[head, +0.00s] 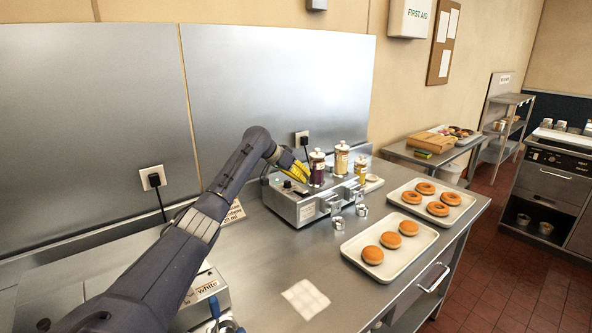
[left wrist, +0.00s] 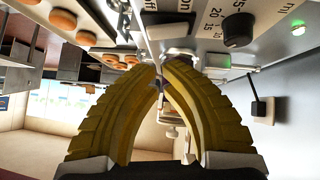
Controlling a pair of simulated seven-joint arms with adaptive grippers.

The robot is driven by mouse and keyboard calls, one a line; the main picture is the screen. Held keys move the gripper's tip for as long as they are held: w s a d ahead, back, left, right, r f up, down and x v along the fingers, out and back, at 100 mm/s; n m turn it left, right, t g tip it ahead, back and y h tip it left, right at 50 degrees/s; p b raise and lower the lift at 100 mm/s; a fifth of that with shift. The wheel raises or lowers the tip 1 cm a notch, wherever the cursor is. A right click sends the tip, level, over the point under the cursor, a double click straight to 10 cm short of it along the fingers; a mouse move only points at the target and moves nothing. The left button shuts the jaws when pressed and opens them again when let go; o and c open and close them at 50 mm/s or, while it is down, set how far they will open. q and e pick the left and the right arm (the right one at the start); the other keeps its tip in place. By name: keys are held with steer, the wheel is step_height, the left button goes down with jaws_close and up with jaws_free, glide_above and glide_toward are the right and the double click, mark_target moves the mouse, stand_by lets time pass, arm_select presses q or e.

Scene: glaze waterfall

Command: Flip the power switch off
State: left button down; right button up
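The metal glaze machine (head: 308,210) stands on the steel counter against the wall. The machine's panel (left wrist: 210,48) fills the top of that view, upside down, with a black knob (left wrist: 238,30), a number scale and a partly cut "off" marking (left wrist: 184,5). My right gripper is not in view.
Trays of doughnuts (head: 412,244) (head: 450,213) lie to the right. A wall outlet (head: 150,178) is behind. The front counter is mostly clear.

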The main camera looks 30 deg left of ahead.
mark_target(302, 191)
arm_select(q)
steer(key=shift+s+d+f, duration=0.1)
steer(key=shift+d+f, duration=0.1)
steer(key=shift+f, duration=1.1)
